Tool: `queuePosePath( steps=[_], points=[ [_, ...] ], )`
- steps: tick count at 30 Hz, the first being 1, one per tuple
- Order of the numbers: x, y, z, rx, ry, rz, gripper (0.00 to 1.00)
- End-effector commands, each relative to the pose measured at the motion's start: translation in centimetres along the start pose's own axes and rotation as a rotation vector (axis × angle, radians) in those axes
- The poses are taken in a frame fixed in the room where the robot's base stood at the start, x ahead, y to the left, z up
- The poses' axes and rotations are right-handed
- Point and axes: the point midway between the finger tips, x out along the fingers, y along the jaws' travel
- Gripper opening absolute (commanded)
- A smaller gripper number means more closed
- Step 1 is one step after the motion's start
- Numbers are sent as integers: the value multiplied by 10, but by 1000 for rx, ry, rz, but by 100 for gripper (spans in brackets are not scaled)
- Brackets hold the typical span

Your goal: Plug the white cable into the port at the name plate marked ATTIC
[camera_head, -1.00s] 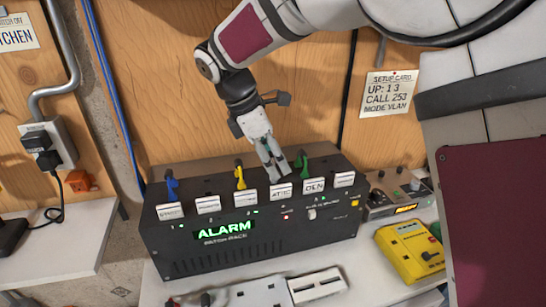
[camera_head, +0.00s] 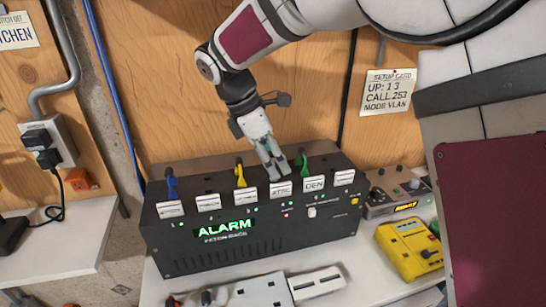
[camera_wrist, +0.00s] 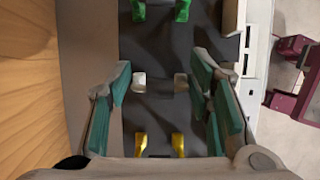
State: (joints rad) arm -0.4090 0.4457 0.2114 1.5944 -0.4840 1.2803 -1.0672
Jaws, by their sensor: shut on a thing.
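My gripper (camera_head: 273,162) points down behind the name plate ATTIC (camera_head: 281,188) on the black patch rack (camera_head: 255,235). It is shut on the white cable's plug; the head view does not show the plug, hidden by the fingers. In the wrist view, white plug parts (camera_wrist: 140,82) show between the teal finger pads of my gripper (camera_wrist: 168,98), between yellow and green plugs. I cannot tell whether the plug is seated in the port. The ATTIC port itself is hidden.
A green plug (camera_head: 301,166) stands close right of my fingers, behind plate DEN (camera_head: 314,184). A yellow plug (camera_head: 240,173) and a blue plug (camera_head: 171,185) stand to the left. A yellow device (camera_head: 408,250) lies right of the rack, and a wooden wall (camera_head: 170,110) rises behind.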

Motion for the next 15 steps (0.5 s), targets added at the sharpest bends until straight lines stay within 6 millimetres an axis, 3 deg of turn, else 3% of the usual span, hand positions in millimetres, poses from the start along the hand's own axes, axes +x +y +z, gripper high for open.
queuePosePath(
  steps=[9,10,12,15],
  points=[
    [0,0,0,0,0,0,26],
    [0,0,0,0,0,0,51],
    [0,0,0,0,0,0,67],
    [0,0,0,0,0,0,70]
  ],
)
